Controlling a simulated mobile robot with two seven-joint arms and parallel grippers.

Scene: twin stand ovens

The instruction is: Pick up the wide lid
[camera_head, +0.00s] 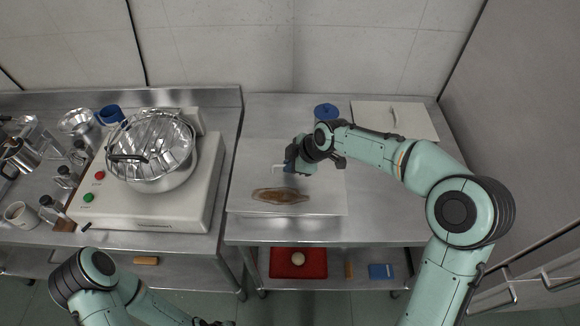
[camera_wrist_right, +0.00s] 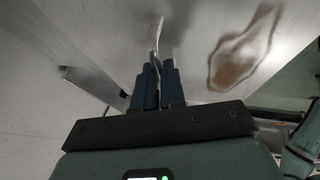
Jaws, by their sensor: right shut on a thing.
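A shiny round cover (camera_head: 168,133) with a dark handle sits over a steel pot on the left cooker; it looks like the wide lid, but I cannot be sure. My right gripper (camera_head: 290,167) is far to its right, low over a pale board (camera_head: 240,203) on the steel table. It is shut on a thin pale metal piece (camera_wrist_right: 157,38), which sticks out past the fingertips in the wrist view. Its far end is hard to make out. My left gripper (camera_head: 208,322) is only partly in view at the bottom edge; its fingers are hidden.
A brown, elongated flat item (camera_head: 281,195) lies on the board near the right gripper. A blue round container (camera_head: 326,112) and a second pale board (camera_head: 420,122) stand behind. Shakers and a white mug (camera_head: 20,214) crowd the left. A red tray (camera_head: 312,264) is on the lower shelf.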

